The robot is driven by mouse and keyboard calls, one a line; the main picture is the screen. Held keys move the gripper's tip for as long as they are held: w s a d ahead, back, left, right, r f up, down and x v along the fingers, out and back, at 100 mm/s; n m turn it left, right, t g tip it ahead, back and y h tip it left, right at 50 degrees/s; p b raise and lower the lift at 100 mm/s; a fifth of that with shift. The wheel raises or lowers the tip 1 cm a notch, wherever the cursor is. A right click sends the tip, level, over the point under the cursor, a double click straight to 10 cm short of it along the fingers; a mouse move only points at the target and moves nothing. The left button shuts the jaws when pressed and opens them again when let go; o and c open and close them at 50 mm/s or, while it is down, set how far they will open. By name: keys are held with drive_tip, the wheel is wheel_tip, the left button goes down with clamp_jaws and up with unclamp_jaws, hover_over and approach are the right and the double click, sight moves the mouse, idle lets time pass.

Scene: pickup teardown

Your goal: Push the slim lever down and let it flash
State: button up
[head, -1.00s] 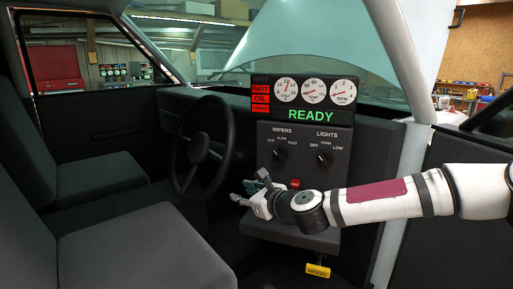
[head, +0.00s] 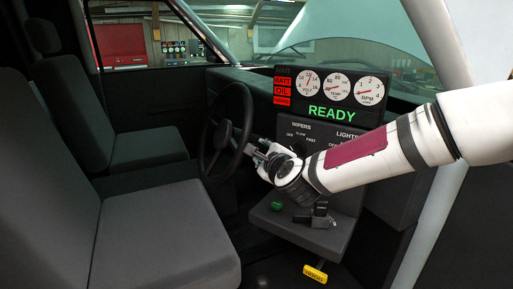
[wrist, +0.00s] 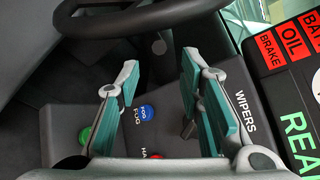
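The slim lever seems to be the thin dark stalk by the steering wheel. In the head view my gripper (head: 256,148) is just right of the steering wheel (head: 207,112), in front of the dash panel. No contact with the lever is visible.
The wrist view shows a blue fog button (wrist: 146,112), a red button (wrist: 152,156) and a green button (wrist: 84,135) under my fingers. A wiper knob (wrist: 187,128) is close to the right finger. A lower console (head: 262,219) and yellow hood handle (head: 315,273) lie below.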

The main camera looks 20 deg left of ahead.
drive_tip(key=x, duration=0.9)
drive_tip(key=shift+a+f, duration=0.1)
drive_tip(key=shift+a, duration=0.05)
clamp_jaws()
